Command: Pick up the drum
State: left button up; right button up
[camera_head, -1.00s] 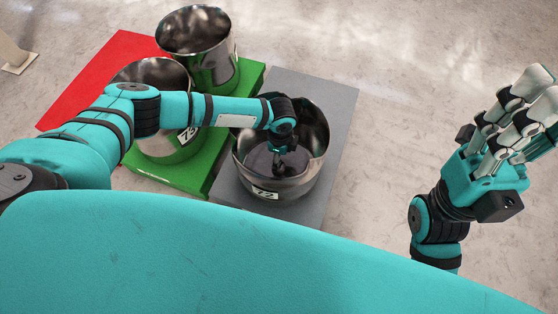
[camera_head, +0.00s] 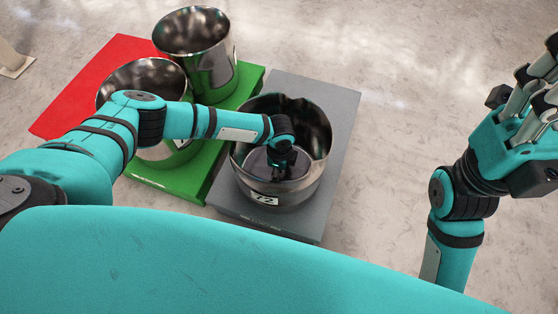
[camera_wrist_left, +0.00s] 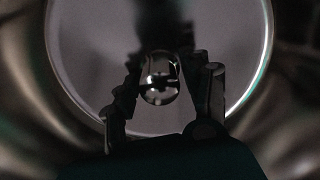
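The task's drum appears to be one of the steel, open-topped vessels, but I cannot tell which. The vessel labelled 72 (camera_head: 300,190) stands upright on the grey platform. A round disc (camera_head: 252,160) lies inside it. My left gripper (camera_head: 281,172) reaches down into this vessel. In the left wrist view, a shiny rounded knob (camera_wrist_left: 160,80) sits between the fingers of the left gripper (camera_wrist_left: 165,85), against the disc (camera_wrist_left: 85,50). The fingers stand apart; firm contact cannot be seen. My right gripper (camera_head: 535,95) is raised at the right edge, empty, with its fingers extended and partly cut off.
Two more steel vessels stand on the green platform (camera_head: 178,186), one at the back (camera_head: 215,65) and one nearer (camera_head: 165,152), partly behind my left arm. A red panel (camera_head: 85,80) lies at left. The grey platform (camera_head: 335,105) is beside the green one. Floor to the right is clear.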

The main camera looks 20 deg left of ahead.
pick_arm(q)
grip_shut()
jog(key=shift+r, duration=0.1)
jog(key=shift+r, duration=0.15)
